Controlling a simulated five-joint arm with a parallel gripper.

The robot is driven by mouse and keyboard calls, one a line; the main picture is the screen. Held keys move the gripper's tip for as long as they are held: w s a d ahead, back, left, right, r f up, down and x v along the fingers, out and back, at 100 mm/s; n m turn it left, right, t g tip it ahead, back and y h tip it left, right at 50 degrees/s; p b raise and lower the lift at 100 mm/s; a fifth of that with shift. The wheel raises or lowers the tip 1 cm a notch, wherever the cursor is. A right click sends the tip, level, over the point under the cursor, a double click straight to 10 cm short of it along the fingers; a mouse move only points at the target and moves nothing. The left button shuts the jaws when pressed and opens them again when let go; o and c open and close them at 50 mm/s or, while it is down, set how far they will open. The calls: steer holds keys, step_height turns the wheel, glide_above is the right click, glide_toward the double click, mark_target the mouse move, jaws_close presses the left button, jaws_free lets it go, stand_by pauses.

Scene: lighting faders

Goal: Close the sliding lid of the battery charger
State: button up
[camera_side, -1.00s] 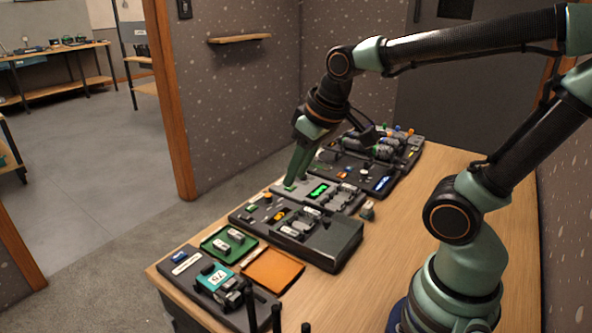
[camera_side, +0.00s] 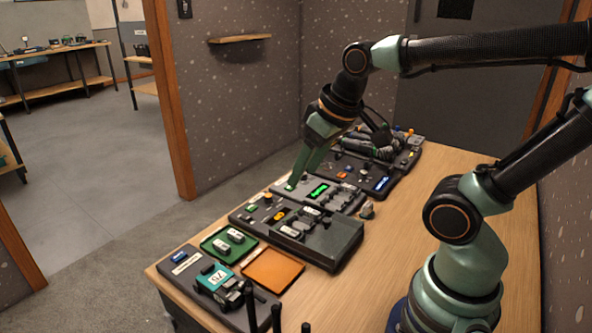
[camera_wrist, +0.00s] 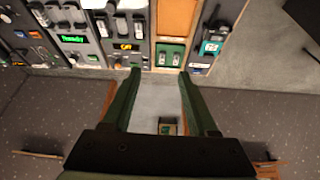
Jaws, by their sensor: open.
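The near charger unit (camera_side: 340,239) is a dark box with an orange display (camera_side: 279,215) and several pale batteries in its bays; the display reads Off in the wrist view (camera_wrist: 123,47). A dark raised part covers its right end; I cannot tell whether that is the sliding lid. Behind it stands a grey unit (camera_side: 283,187) with a green display. My gripper (camera_side: 292,182) is open and empty, its fingers tilted down at the left end of the grey unit. In the wrist view the open fingers (camera_wrist: 159,72) point toward the panels' edge; contact is unclear.
A green tray (camera_side: 211,246) with two batteries and an orange mat (camera_side: 272,284) lie near the front. A teal device (camera_side: 213,280) sits on a dark base at the front corner. A larger panel (camera_side: 405,165) with a blue display stands behind. Bare table (camera_side: 430,180) lies to the right.

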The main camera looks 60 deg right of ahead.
mark_target(327, 220)
steer(key=w+d+f+m+g, duration=0.1)
steer(key=d+f+m+g, duration=0.35)
steer(key=d, duration=0.65)
steer(key=shift+n+g, duration=0.25)
steer(key=shift+n, duration=0.7)
steer(key=f, duration=1.3)
steer(key=shift+w+d+f, duration=0.1)
steer(key=shift+d+f, duration=0.15)
steer(key=shift+f, duration=0.05)
jaws_close()
